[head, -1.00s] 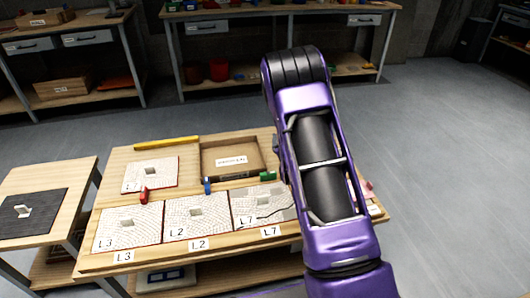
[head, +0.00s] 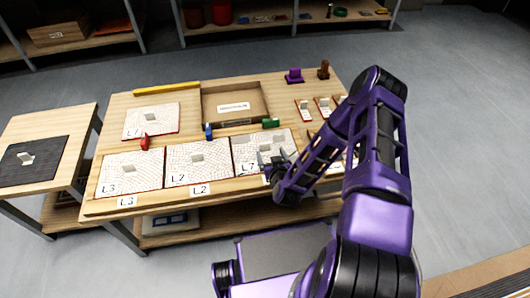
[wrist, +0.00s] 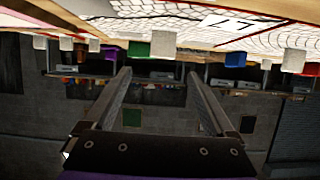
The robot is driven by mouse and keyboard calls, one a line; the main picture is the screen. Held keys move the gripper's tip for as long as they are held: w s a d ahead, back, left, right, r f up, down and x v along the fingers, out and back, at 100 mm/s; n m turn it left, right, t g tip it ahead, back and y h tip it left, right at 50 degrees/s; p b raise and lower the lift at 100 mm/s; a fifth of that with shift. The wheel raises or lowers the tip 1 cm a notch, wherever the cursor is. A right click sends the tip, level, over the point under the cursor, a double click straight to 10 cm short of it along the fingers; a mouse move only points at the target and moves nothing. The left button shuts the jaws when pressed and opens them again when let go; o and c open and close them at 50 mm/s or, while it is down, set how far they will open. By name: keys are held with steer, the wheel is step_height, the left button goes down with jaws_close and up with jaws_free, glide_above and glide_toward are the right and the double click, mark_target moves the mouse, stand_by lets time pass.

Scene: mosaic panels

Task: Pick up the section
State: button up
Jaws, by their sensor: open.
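I cannot tell which one the task means. My gripper (head: 268,163) is at the front edge of the L7 section and hides part of it. In the wrist view my gripper (wrist: 157,78) is open, with nothing between its fingers. There the mosaic surface (wrist: 150,25) appears along the top, with an L7 label (wrist: 235,22).
A shallow wooden tray (head: 262,96) stands behind the row. Red (head: 145,142), blue (head: 208,131) and green (head: 270,123) items lie nearby. A yellow bar (head: 165,89) lies at the back edge. Purple (head: 293,76) and brown (head: 324,70) pieces stand back right. A side table (head: 65,135) holds a dark panel (head: 34,160).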

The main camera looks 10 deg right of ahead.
mark_target(265, 144)
steer(key=x, duration=0.4)
steer(key=shift+w+f, duration=0.1)
steer(key=shift+w, duration=0.05)
steer(key=b+x, duration=0.1)
steer(key=x, duration=0.4)
steer(key=shift+a+f, duration=0.15)
steer(key=shift+a, duration=0.05)
jaws_close()
steer(key=shift+w, duration=0.1)
